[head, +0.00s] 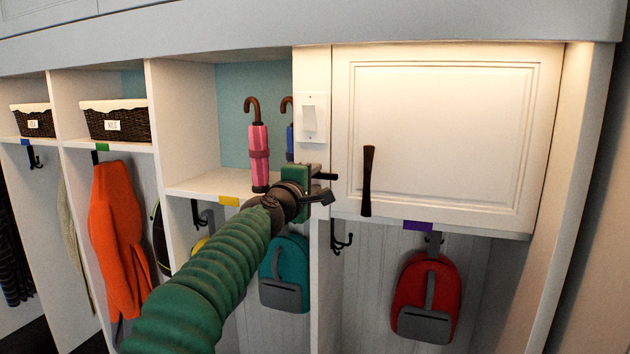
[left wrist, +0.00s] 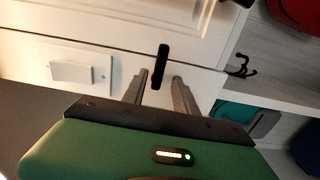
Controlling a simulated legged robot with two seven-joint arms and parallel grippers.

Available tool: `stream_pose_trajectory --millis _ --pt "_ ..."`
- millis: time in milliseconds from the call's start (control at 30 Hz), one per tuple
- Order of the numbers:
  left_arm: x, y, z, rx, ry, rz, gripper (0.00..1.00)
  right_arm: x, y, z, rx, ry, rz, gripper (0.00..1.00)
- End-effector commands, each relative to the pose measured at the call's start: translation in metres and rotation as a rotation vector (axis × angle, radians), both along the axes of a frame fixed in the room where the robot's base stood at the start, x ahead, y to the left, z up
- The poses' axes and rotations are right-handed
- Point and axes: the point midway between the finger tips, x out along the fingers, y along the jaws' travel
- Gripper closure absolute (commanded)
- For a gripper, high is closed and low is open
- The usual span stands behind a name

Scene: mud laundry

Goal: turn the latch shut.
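The latch is a short black bar (left wrist: 160,66) on the white cabinet frame beside the door. It lies across the seam between frame and door; in the head view its dark end (head: 328,176) shows roughly horizontal beside my gripper. The cabinet door (head: 450,130) is flush with its frame and looks closed. My left gripper (head: 320,184) is in front of the frame. In the left wrist view my gripper (left wrist: 160,85) is open, with one finger on each side of the bar's near end; contact cannot be told. My right gripper is not in view.
A dark brown handle (head: 367,180) stands upright on the door, right of the latch. A light switch (head: 312,110) is above my gripper. Double hooks (head: 341,238) hang below. A pink umbrella (head: 259,155) stands on the shelf to the left. A red backpack (head: 428,290) hangs under the door.

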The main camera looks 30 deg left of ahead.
Motion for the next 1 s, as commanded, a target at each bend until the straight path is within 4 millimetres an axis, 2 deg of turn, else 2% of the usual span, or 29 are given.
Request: stream_pose_trajectory --millis 167,267,367,500,700,833,1000 --pt "-0.001 -0.001 0.002 0.0 -0.003 0.0 0.65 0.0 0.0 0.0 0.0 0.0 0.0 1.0" --pt "-0.009 -0.003 0.001 0.002 -0.006 0.0 0.65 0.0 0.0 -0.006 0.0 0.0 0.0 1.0" --pt "-0.027 -0.007 -0.001 0.003 -0.007 0.0 0.65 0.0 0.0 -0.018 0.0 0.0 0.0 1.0" --pt "-0.066 -0.016 -0.003 0.004 -0.007 0.001 0.65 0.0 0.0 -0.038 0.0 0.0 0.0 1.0" --pt "-0.121 -0.028 -0.004 0.001 -0.004 0.001 0.65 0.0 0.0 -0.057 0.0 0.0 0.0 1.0" --pt "-0.146 -0.033 -0.003 0.0 -0.002 0.001 0.65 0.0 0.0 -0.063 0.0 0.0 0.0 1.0" --pt "-0.159 -0.036 -0.003 -0.003 0.001 0.0 0.65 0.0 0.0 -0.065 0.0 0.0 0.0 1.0"
